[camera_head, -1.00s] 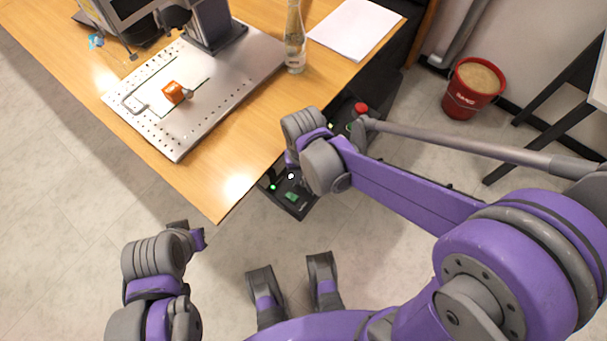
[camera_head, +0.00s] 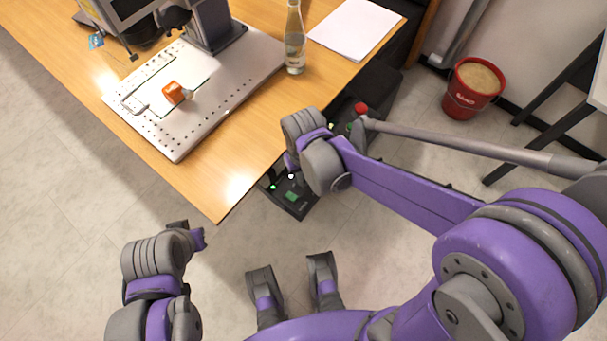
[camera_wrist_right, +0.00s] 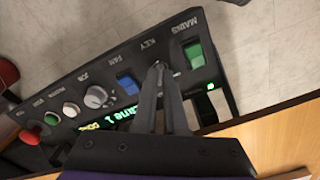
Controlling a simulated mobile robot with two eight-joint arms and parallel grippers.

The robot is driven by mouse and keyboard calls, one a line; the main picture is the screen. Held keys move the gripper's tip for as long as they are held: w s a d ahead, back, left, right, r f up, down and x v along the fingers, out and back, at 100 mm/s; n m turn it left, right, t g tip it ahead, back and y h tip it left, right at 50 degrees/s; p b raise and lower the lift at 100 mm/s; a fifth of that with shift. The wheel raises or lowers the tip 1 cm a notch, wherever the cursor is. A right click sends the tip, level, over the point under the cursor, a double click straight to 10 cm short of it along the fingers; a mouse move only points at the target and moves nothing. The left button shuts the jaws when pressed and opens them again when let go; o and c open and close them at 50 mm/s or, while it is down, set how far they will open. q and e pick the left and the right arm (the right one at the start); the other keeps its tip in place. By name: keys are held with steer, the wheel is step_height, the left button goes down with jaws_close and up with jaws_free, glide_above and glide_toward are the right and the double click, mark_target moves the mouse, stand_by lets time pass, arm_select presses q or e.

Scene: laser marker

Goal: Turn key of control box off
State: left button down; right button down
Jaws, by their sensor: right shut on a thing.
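The black control box (camera_head: 300,207) is under the table's right edge in the head view, partly hidden by my right arm. In the right wrist view its panel (camera_wrist_right: 75,84) appears upside down, with labels including MAINS, KEY and FAN. My right gripper (camera_wrist_right: 160,70) is shut at the KEY position, between the green MAINS switch (camera_wrist_right: 194,55) and the blue FAN switch (camera_wrist_right: 128,84). Its fingertips hide most of the key. My left gripper (camera_head: 190,232) is low at the left in the head view, away from the box; its finger opening is unclear.
The wooden table (camera_head: 215,190) has its edge close to my right gripper. It carries a laser machine plate (camera_head: 180,145), an orange block (camera_head: 173,93), a bottle (camera_head: 295,50) and paper (camera_head: 355,28). The box's red button (camera_wrist_right: 30,136) is at its far end. A red bucket (camera_head: 462,103) stands on the floor.

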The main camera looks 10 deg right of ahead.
steer(key=n, duration=1.1)
steer(key=shift+n, duration=2.1)
steer(key=c, duration=1)
jaws_free()
steer(key=shift+r, duration=0.1)
step_height(320, 180, up, 11)
steer(key=shift+f+p, duration=0.15)
steer(key=shift+p, duration=1.1)
